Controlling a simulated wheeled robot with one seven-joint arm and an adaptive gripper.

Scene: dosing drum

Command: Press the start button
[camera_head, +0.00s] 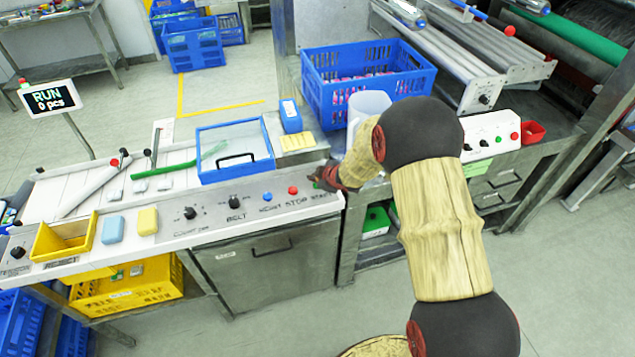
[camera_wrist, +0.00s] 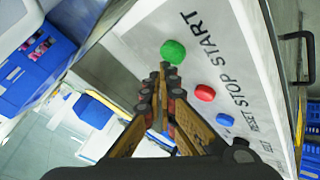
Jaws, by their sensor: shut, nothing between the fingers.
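The green start button (camera_wrist: 172,52) sits on the white panel in the wrist view, beside the printed word START. My gripper (camera_wrist: 163,68) is shut and empty. Its fingertips end right at the green button's near edge; whether they touch it I cannot tell. In the head view my gripper (camera_head: 322,178) is over the right end of the control panel (camera_head: 222,225) and hides the green button. The red stop button (camera_head: 293,190) and blue reset button (camera_head: 267,196) are just left of it. They also show in the wrist view, red (camera_wrist: 205,93) and blue (camera_wrist: 226,120).
A display (camera_head: 50,98) reads RUN, 0 pcs. A blue crate (camera_head: 320,85) and a white jug (camera_head: 368,105) stand behind my arm. A second button panel (camera_head: 490,135) is at right.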

